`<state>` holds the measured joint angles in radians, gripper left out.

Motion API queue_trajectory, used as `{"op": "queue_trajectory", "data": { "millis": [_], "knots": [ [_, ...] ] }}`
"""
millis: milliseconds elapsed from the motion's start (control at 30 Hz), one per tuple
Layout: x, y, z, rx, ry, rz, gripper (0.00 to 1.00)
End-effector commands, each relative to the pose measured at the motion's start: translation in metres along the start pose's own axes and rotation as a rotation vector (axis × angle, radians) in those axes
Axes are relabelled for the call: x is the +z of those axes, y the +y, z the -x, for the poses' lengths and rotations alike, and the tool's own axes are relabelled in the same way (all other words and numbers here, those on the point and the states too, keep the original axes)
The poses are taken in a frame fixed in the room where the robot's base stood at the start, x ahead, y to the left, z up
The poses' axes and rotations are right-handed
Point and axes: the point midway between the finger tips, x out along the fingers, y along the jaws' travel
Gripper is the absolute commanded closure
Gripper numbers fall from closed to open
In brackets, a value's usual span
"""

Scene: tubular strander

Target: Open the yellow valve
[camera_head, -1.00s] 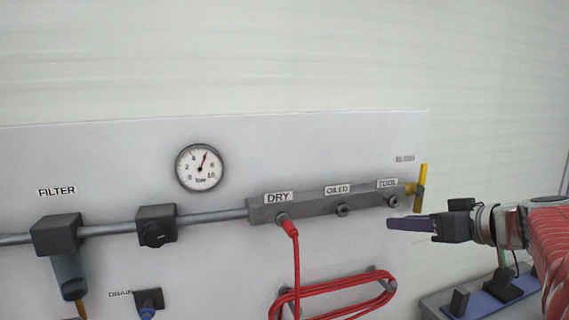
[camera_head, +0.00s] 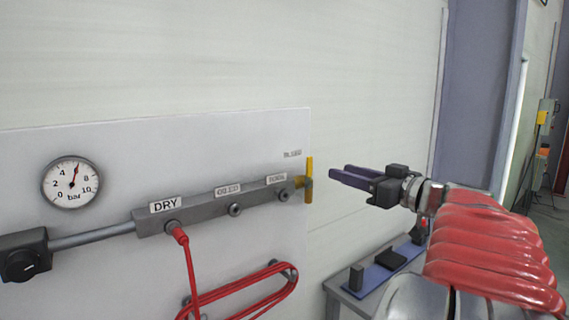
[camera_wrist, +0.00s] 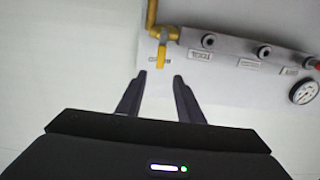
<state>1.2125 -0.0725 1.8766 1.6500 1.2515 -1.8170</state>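The yellow valve (camera_head: 309,180) sits at the right end of the grey manifold (camera_head: 215,205), past the TOOL port. Its handle stands upright in the head view. My gripper (camera_head: 338,173) is to the right of the valve at about its height, fingers pointing left towards it, with a gap in the picture. In the wrist view, which shows the panel upside down, the yellow valve handle (camera_wrist: 161,55) lies just beyond the fingertips, between their lines. My gripper (camera_wrist: 159,75) is open and empty there.
A red hose (camera_head: 187,255) hangs from the DRY port and loops on a hook below the manifold. A pressure gauge (camera_head: 71,184) is on the panel at left. A grey bench (camera_head: 345,297) with a blue mat and dark blocks stands below my arm.

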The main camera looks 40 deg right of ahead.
Motion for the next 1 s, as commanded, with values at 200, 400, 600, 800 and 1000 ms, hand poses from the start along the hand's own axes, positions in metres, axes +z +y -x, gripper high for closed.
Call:
{"op": "queue_trajectory", "data": {
  "millis": [200, 400, 600, 800, 1000],
  "knots": [
    [0.000, -0.001, -0.024, -0.004, -0.001, 0.000, 0.66],
    [0.000, -0.001, -0.052, -0.003, 0.000, 0.000, 0.66],
    [0.001, 0.000, -0.082, -0.002, -0.001, 0.000, 0.66],
    [0.000, 0.000, -0.111, -0.001, -0.001, 0.000, 0.66],
    [0.000, 0.001, -0.128, 0.001, -0.001, 0.000, 0.66]
  ]
}}
